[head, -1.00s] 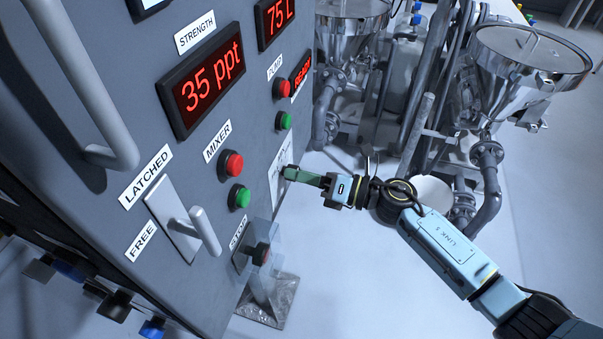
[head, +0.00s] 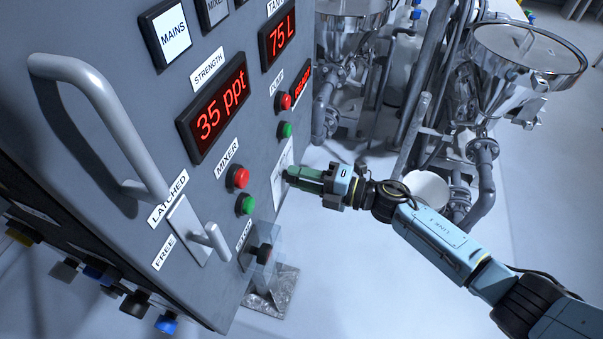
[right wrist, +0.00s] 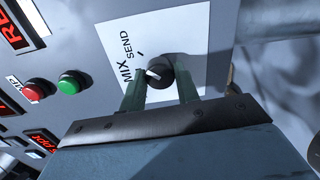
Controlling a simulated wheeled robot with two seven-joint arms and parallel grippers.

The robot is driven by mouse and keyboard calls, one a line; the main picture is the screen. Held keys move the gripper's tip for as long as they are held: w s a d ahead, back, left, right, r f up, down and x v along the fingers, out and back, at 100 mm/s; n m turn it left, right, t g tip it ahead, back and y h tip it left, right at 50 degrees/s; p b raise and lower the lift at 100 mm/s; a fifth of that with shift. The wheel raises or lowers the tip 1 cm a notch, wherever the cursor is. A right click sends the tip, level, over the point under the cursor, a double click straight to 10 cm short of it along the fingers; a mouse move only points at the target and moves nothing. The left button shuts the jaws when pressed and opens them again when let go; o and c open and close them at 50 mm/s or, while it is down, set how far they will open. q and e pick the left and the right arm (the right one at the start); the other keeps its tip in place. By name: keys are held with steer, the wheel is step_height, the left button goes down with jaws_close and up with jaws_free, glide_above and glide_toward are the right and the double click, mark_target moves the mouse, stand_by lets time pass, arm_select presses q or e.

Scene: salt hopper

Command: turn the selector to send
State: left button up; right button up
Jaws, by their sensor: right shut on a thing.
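The selector (right wrist: 160,72) is a black round knob with a pale pointer, on a white plate marked MIX and SEND in the right wrist view. Its pointer faces the lower left, nearer the MIX side than SEND. My right gripper (right wrist: 160,90) has its two green fingers on either side of the knob and is shut on it. My left gripper is not in view.
The grey panel (head: 215,165) carries a large handle (head: 110,120), a latch lever (head: 210,240) and red and green mixer buttons (head: 238,178). A stop button (head: 264,254) sits under a clear cover below my gripper. Steel hoppers (head: 525,55) and pipes stand behind my arm.

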steer(key=shift+m, duration=0.5)
steer(key=o, duration=1)
steer(key=shift+c, duration=0.2)
steer(key=shift+d, duration=0.1)
steer(key=v, duration=1.3)
steer(key=shift+b, duration=0.4)
steer(key=shift+d, duration=0.15)
